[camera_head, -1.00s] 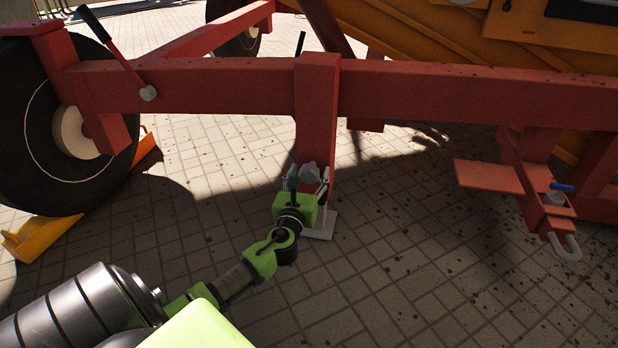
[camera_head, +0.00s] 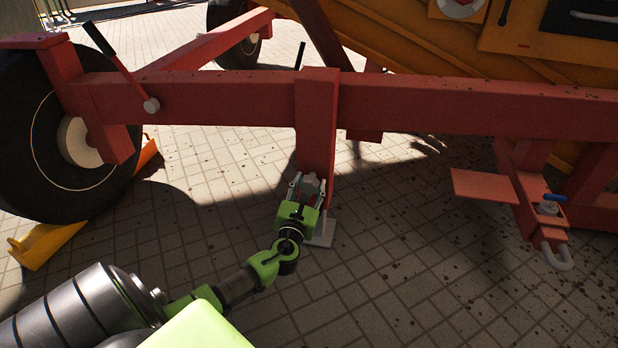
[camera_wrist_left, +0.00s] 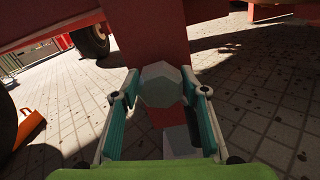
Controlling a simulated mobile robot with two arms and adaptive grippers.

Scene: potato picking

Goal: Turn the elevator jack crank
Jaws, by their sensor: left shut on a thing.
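The elevator jack is a red upright post (camera_head: 317,120) under the red beam, with a pale foot plate (camera_head: 323,234) on the paving. Its crank shows as a grey faceted knob (camera_head: 311,183) low on the front of the post. My left gripper (camera_head: 307,190) reaches it from the front. In the left wrist view the knob (camera_wrist_left: 165,85) sits between the two teal-padded fingers, and the gripper is shut on it. The fingers hide the knob's sides. My right gripper is not in view.
A red beam (camera_head: 460,103) runs across above the gripper. A large black wheel (camera_head: 45,165) with a yellow chock (camera_head: 47,243) stands at the left. A red hitch with a metal hook (camera_head: 555,257) is at the right. The paving (camera_head: 400,270) in front is clear.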

